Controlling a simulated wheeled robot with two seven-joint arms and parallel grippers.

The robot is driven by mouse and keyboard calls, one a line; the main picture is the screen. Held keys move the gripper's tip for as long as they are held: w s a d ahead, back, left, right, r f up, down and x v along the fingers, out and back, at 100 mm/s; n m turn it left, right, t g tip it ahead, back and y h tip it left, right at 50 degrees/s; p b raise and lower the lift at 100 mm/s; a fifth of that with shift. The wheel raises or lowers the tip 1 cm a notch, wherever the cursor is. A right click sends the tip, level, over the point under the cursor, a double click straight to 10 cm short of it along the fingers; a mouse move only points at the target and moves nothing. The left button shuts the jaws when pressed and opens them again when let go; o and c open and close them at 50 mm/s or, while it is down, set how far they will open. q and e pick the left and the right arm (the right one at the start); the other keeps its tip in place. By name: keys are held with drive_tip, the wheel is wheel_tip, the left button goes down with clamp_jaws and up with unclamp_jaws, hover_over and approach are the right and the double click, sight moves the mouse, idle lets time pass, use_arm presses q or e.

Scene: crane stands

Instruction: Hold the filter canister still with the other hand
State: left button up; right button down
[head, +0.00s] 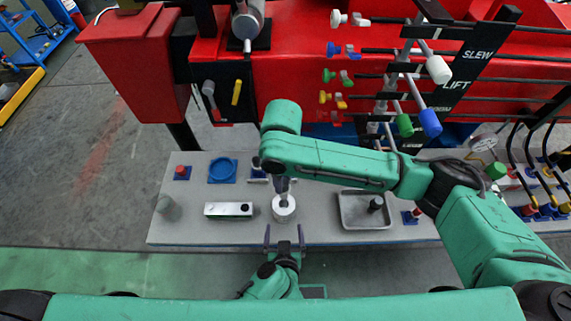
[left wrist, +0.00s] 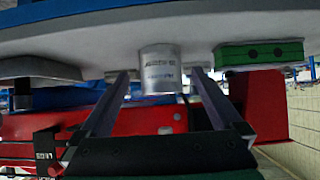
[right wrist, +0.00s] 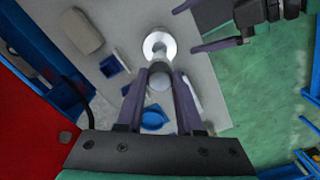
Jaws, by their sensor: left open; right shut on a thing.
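The filter canister (head: 284,212) is a short silvery cylinder with a ring-like top, upright on the grey bench top. It also shows in the left wrist view (left wrist: 160,72) and the right wrist view (right wrist: 160,46). My left gripper (head: 284,236) is open and empty at the bench's near edge, its fingers pointing towards the canister; I cannot tell that they touch it. My right gripper (right wrist: 158,84) is above the canister, shut on a grey round-ended piece (right wrist: 158,80). Its lower end is at the canister's top opening; how deep it sits is hidden.
A metal tray (head: 347,222) with a dark piece in it stands right of the canister. A bar-shaped block (head: 226,210) lies to the left. A blue round dish (head: 222,168) is behind. The red crane body (head: 310,85) with levers borders the bench's far side.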

sight(284, 220)
use_arm(q)
drive_tip(key=x, duration=0.6)
drive_tip(key=shift+s, duration=0.1)
drive_tip(key=shift+c, duration=0.3)
drive_tip(key=c, duration=1.4)
